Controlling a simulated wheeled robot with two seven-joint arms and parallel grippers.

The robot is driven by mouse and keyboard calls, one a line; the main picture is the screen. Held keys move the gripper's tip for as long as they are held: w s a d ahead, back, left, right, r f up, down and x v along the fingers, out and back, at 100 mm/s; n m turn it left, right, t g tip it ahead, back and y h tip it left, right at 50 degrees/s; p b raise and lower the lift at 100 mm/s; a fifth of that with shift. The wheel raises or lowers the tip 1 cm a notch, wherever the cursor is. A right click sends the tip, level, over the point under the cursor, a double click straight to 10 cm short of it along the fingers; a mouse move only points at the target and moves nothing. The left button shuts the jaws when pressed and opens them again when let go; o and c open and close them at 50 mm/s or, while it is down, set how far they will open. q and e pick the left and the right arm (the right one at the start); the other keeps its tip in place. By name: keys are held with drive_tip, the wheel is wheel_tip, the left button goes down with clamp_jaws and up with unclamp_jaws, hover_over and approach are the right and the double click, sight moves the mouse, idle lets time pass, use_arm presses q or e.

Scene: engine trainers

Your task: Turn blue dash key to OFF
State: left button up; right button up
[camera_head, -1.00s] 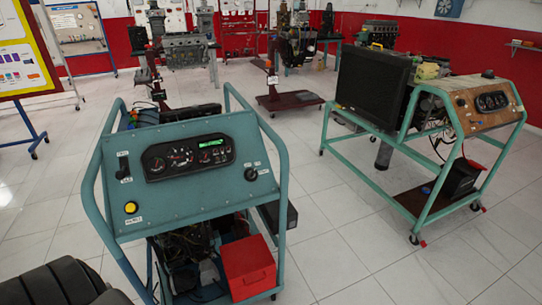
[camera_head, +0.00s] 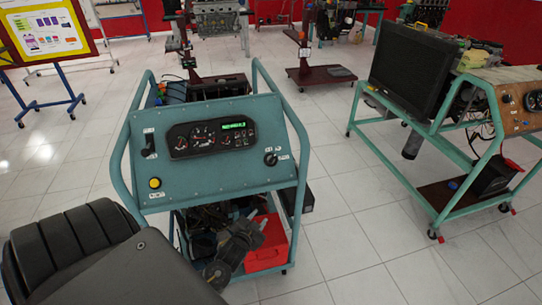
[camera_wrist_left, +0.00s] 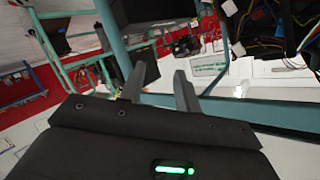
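The blue dash (camera_head: 225,180) is a sloped panel on a teal tube frame in front of me. Its key switch (camera_head: 271,159) is a small dark knob at the panel's right side, with small white labels around it. The key's exact setting is too small to tell. My left gripper (camera_head: 250,232) is below the panel's lower edge, in front of the red box, and apart from the key. In the left wrist view, its two fingers (camera_wrist_left: 163,64) stand apart with nothing between them. My right gripper is not in view.
The panel also carries a gauge cluster (camera_head: 212,137) with a lit green display, a yellow button (camera_head: 155,183) and a dark switch (camera_head: 149,146). A red box (camera_head: 268,250) sits low in the frame. Another engine stand (camera_head: 440,150) is at the right, with clear floor between.

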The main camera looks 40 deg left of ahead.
sight(271, 161)
use_arm(q)
wheel_tip(271, 161, up, 17)
drive_tip(key=w+t+y, duration=0.1)
drive_tip(key=w+t, duration=0.1)
drive_tip(key=t, duration=0.2)
drive_tip(key=shift+n, duration=0.3)
drive_tip(key=p+x, duration=0.1)
drive_tip(key=x, duration=0.2)
drive_tip(key=p+x, duration=0.1)
drive_tip(key=x, duration=0.3)
drive_tip(key=a+x, duration=0.1)
drive_tip(key=x, duration=0.3)
drive_tip(key=shift+s+f+p, duration=0.15)
drive_tip(key=shift+f+p, duration=0.1)
drive_tip(key=shift+p, duration=0.15)
drive_tip(key=shift+g, duration=0.3)
clamp_jaws()
